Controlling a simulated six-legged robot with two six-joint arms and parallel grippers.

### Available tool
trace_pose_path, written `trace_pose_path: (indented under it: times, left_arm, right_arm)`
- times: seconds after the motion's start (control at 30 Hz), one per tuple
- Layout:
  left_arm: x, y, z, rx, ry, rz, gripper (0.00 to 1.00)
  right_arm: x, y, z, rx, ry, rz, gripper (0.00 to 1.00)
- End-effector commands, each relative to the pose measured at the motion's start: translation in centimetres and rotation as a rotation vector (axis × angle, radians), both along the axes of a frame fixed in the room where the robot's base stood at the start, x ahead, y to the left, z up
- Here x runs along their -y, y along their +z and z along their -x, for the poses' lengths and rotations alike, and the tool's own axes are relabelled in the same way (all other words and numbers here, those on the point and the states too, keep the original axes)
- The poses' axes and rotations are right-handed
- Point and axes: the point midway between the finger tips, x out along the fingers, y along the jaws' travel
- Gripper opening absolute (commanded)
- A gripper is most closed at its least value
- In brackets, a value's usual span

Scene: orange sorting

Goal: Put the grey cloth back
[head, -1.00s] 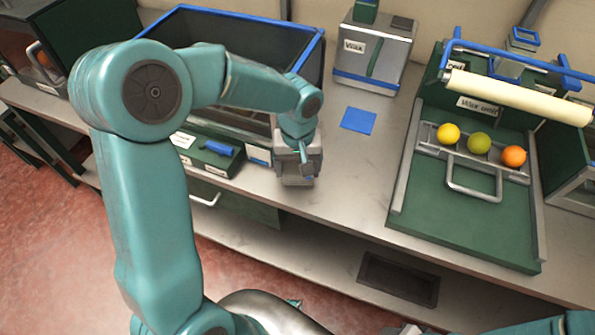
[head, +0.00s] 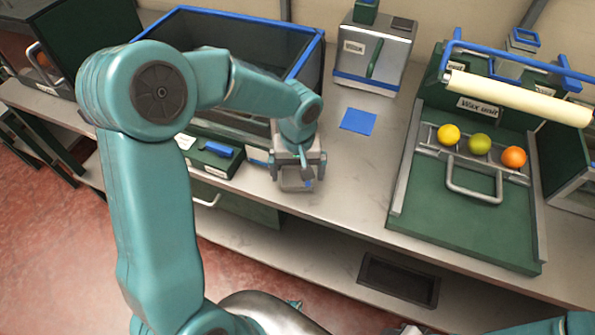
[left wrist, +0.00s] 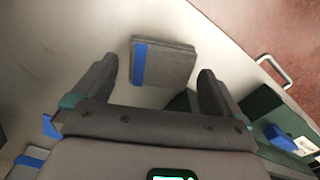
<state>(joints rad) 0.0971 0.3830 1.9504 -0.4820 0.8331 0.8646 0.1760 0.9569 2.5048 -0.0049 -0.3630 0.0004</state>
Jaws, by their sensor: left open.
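The grey cloth (head: 291,184), folded flat with a blue stripe along one side, lies on the worktop near its front edge. In the head view my left gripper (head: 298,170) is over it and partly hides it. In the left wrist view the cloth (left wrist: 168,64) shows between the fingers of my left gripper (left wrist: 158,68), which is open and empty. There is a gap on each side of the cloth. A blue square (head: 358,120) lies flat on the worktop, behind and to the right of the cloth. My right gripper is not in view.
A blue-rimmed bin (head: 315,48) and a green box with a blue handle (head: 214,158) stand left of the cloth. A grey machine (head: 372,52) stands behind. The green wax unit (head: 440,215) at right holds three fruits. The worktop between is clear.

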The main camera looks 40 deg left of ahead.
Motion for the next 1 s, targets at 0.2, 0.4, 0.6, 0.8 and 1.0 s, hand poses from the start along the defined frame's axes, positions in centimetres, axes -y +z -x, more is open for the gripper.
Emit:
trace_pose_path:
  times: [0.2,0.4,0.6,0.8,1.0]
  left_arm:
    - [0.0,5.3,-0.1,0.007,-0.001,0.0,1.0]
    - [0.0,9.2,-0.1,0.004,-0.002,-0.001,1.0]
    - [0.0,10.9,0.0,0.001,-0.001,0.001,1.0]
    - [0.0,11.0,0.0,0.001,-0.001,0.001,1.0]
    - [0.0,11.0,0.0,0.0,-0.001,0.0,1.0]
  right_arm:
    - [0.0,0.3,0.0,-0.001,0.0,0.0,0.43]
    - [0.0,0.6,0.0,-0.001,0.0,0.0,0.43]
    - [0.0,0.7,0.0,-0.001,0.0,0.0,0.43]
    - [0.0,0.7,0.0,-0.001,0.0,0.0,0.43]
    - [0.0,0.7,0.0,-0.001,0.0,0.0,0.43]
